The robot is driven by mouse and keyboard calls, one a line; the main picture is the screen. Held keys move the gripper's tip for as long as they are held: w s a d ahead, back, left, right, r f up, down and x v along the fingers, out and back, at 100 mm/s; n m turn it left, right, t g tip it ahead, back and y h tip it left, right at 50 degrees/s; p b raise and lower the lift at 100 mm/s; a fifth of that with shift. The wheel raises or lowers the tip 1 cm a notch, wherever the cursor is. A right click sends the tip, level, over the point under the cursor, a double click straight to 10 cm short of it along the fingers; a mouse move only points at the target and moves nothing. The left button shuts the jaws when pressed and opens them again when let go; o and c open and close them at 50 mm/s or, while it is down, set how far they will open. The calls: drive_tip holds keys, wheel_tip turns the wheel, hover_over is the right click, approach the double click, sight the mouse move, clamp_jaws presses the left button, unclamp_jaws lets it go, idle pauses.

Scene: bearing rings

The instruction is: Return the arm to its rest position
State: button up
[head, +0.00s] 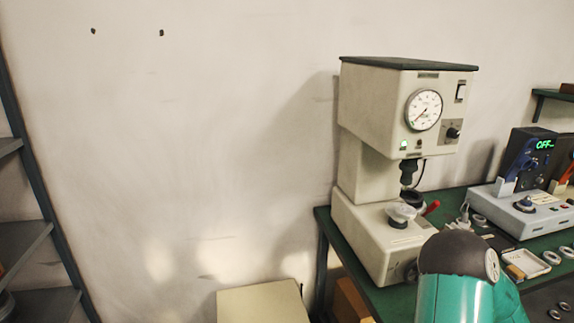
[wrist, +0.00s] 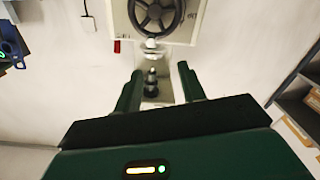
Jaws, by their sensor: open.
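My gripper (wrist: 158,80) shows in the wrist view with its two dark green fingers spread apart and nothing held between them. In the head view the gripper itself is out of sight. Only a teal link of my arm with a dark rounded cap shows at the lower right, in front of the green bench (head: 333,232).
A cream press-like machine (head: 362,175) with a dial stands on the bench. A grey-blue unit (head: 530,212) reading "OFF" and small rings (head: 551,257) lie to its right. Shelves (head: 22,243) stand at the left. In the wrist view, a machine with a dark handwheel (wrist: 155,28) lies beyond the fingers.

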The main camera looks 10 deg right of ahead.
drive_tip(key=a+r+m+g+y, duration=0.1)
drive_tip(key=a+r+g+y, duration=0.25)
drive_tip(key=a, duration=0.55)
drive_tip(key=w+a+r+g+y, duration=0.1)
drive_tip(key=a+r+g+y, duration=0.25)
drive_tip(key=a, duration=0.65)
drive_tip(key=a+r+m+g+y, duration=0.15)
drive_tip(key=a+y, duration=0.25)
drive_tip(key=a, duration=0.5)
drive_tip(key=s+a+r+g+h, duration=0.35)
drive_tip(key=s+a+g, duration=0.35)
drive_tip(key=s+a, duration=0.25)
drive_tip(key=s+r+m+t+h, duration=0.2)
drive_tip(key=s+r+t+h, duration=0.1)
drive_tip(key=h, duration=0.6)
drive_tip(key=shift+s+d+r, duration=0.2)
drive_tip(key=shift+s+r, duration=0.6)
drive_tip(key=shift+s, duration=0.05)
